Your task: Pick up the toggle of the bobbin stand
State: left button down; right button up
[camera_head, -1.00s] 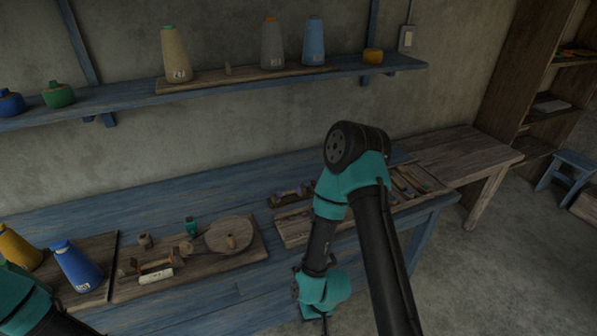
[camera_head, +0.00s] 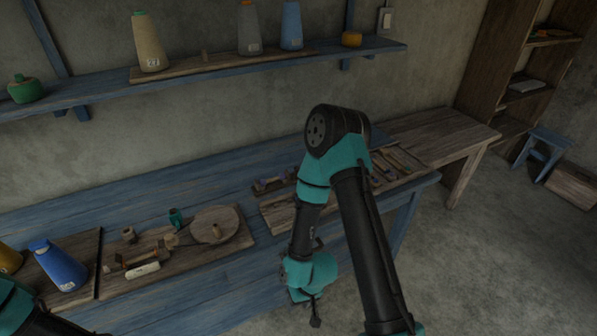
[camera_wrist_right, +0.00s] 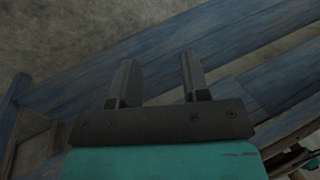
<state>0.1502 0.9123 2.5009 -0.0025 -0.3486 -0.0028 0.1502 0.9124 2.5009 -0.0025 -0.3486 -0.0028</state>
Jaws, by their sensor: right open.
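My right gripper (camera_head: 315,315) hangs low at the front of the blue bench, right of the winder board. In the right wrist view the right gripper (camera_wrist_right: 158,72) has its two fingers apart with nothing between them; blue planks lie beyond. The wooden board (camera_head: 232,241) on the bench carries a round wooden disc (camera_head: 217,222), a green spool (camera_head: 175,217), a small wooden spool (camera_head: 129,234) and a white roll (camera_head: 143,270). I cannot tell which part is the bobbin stand's toggle. Only part of my left arm shows at lower left; its gripper is out of frame.
A wall shelf (camera_head: 110,95) holds more cones. A tray (camera_head: 277,212) lies partly behind my right arm. Open floor (camera_head: 500,250) is at the right.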

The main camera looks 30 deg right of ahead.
jog(key=shift+o, duration=0.4)
jog(key=o, duration=0.6)
